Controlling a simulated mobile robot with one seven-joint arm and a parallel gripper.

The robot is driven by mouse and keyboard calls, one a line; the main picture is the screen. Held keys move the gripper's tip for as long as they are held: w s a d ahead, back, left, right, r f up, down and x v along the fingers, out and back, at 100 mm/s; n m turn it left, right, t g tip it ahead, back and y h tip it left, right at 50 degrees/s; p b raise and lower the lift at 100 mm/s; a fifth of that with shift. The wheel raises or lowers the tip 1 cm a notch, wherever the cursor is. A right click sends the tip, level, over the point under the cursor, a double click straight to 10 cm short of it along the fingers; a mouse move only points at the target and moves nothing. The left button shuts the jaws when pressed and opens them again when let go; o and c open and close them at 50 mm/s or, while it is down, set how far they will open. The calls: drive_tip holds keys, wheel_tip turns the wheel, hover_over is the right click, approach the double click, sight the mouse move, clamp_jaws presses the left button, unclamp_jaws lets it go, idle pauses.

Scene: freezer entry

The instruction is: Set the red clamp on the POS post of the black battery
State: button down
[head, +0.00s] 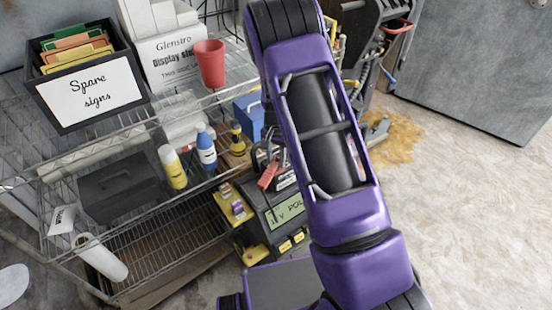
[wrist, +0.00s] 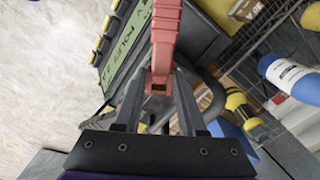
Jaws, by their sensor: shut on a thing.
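The red clamp (head: 268,175) hangs at my gripper, beside my purple arm. In the wrist view the red clamp (wrist: 166,40) sits between my two fingers and extends away from them. My gripper (wrist: 158,88) is shut on it. A black box with yellow parts and a green panel reading "V POL" (head: 290,208) stands just below and beyond the clamp; it also shows in the wrist view (wrist: 128,45). I cannot tell whether this box is the black battery. My arm hides part of that area, and I cannot make out a POS post.
A wire shelf rack (head: 165,265) stands left, holding a sign box (head: 90,95), a red cup (head: 210,63), a yellow bottle (head: 173,168) and a blue bottle (head: 206,150). A blue box (head: 249,115) is near the gripper. The floor at right is open, with a brown stain (head: 398,135).

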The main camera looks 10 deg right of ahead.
drive_tip(key=shift+f+b, duration=1.2)
drive_tip(key=shift+f, duration=0.2)
idle(0.4)
drive_tip(key=shift+c, duration=2)
unclamp_jaws()
wheel_tip(320, 180, up, 18)
drive_tip(key=p, duration=0.1)
drive_tip(key=shift+f+p, duration=0.25)
drive_tip(key=shift+p, duration=0.15)
